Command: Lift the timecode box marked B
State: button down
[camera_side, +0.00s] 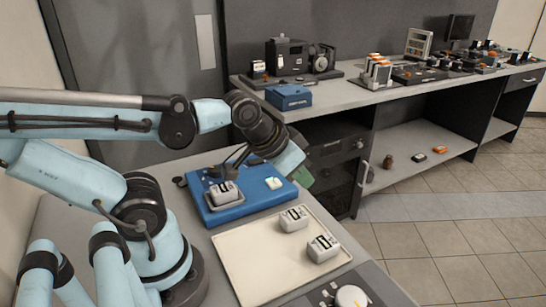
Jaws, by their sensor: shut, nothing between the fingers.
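Three small light-grey boxes with dark marked faces are in view, and I cannot read which one is marked B. One box (223,193) sits at the left of a blue tray (245,207). A second box (293,219) and a third box (323,248) lie apart on a cream mat (245,262) in front of the tray. My gripper (222,172) points down just above and behind the box on the blue tray. Its dark fingers are shut and hold nothing. I cannot tell whether they touch that box.
A small pale block (274,183) lies on the right of the blue tray. A panel with a white knob (352,297) stands at the front. A long bench (345,94) behind carries a blue case (289,97) and other equipment. The mat's left part is clear.

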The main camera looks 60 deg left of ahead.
jog(key=shift+c, duration=2.4)
grip_release()
jog(key=g, duration=0.6)
send_near(223, 188)
jog(key=shift+s+f, duration=0.2)
jog(key=shift+f, duration=1.6)
jog(key=shift+w+f, duration=0.25)
jog(key=shift+f, duration=0.5)
jog(key=shift+w+f, duration=0.25)
jog(key=shift+f, duration=0.45)
jog(key=shift+w+f, duration=0.1)
jog(key=shift+f, duration=1)
